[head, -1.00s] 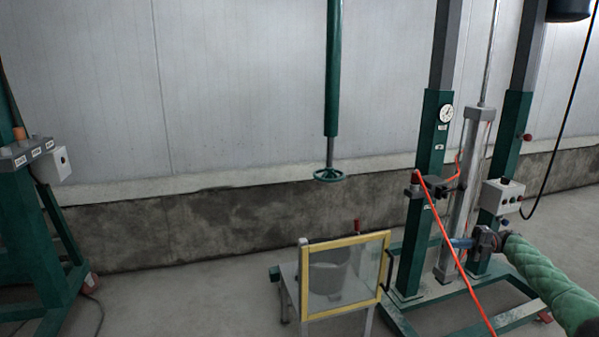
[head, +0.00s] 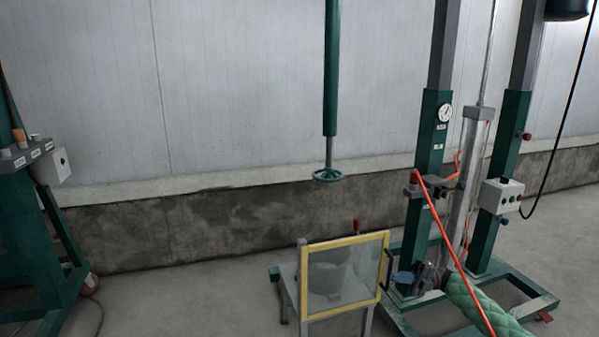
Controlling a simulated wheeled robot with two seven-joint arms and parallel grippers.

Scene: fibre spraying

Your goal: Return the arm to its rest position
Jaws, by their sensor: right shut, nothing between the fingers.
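My right arm (head: 485,305), in a green quilted sleeve, comes in from the bottom right. My right gripper (head: 402,277) is at its end, shut and empty, with its bluish fingertips pointing left. In the picture it lies just right of the yellow-framed clear panel, in front of the green stand's base; whether it touches anything cannot be told. My left gripper is not in view.
A yellow-framed panel (head: 345,236) stands before a bucket (head: 330,272). The green stand (head: 430,140) carries a gauge, an orange hose (head: 445,235) and a control box (head: 502,196). A green handwheel column (head: 331,80) hangs mid-view. Floor at left centre (head: 190,295) is clear.

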